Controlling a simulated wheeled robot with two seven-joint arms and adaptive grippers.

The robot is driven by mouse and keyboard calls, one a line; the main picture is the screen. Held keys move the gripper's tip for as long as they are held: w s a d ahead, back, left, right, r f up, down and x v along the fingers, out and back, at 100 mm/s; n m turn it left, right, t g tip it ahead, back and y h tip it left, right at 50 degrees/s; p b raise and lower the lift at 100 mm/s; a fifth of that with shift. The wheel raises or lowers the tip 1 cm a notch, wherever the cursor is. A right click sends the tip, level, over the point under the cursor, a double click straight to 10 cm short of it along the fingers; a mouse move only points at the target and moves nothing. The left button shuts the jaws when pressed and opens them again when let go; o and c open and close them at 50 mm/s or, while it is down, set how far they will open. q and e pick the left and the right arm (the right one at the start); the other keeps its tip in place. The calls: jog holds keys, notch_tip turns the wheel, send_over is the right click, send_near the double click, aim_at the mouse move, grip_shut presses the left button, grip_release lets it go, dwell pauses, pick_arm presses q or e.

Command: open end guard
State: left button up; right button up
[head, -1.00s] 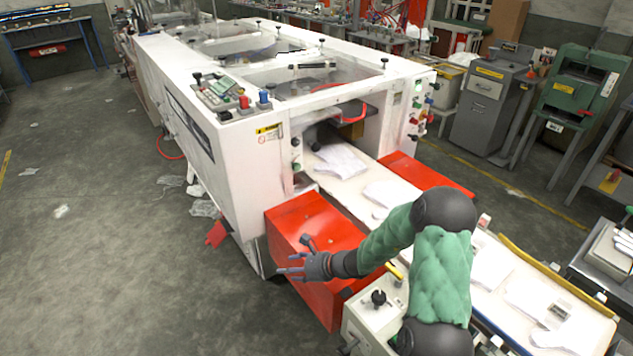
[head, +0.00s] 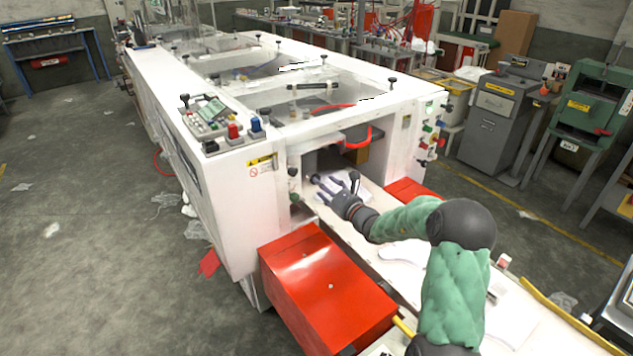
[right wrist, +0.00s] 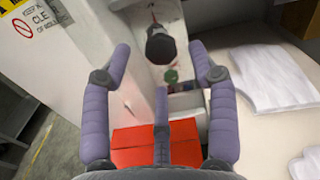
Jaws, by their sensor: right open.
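The white machine (head: 222,130) has an open end bay with a pale table running out of it. I cannot clearly make out a separate end guard. A black knob (right wrist: 160,45) shows near the bay in the right wrist view, in front of a white panel (right wrist: 135,75). My right gripper (head: 335,186) is at the mouth of the bay, above the table, with its fingers spread and empty. In the right wrist view the knob appears between the open fingers, and I cannot tell whether they touch it. My left gripper is not in view.
A red box (head: 325,285) stands below the bay in front, and another red box (head: 410,190) is on the far side. White sheets (right wrist: 268,78) lie on the pale table. A control panel (head: 217,122) is on the machine top.

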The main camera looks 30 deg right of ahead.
aim_at(301, 188)
jog(key=shift+w+a+b, duration=0.2)
jog(key=shift+w+b, duration=0.2)
jog(key=shift+w, duration=2.15)
jog(key=shift+r, duration=0.1)
grip_shut()
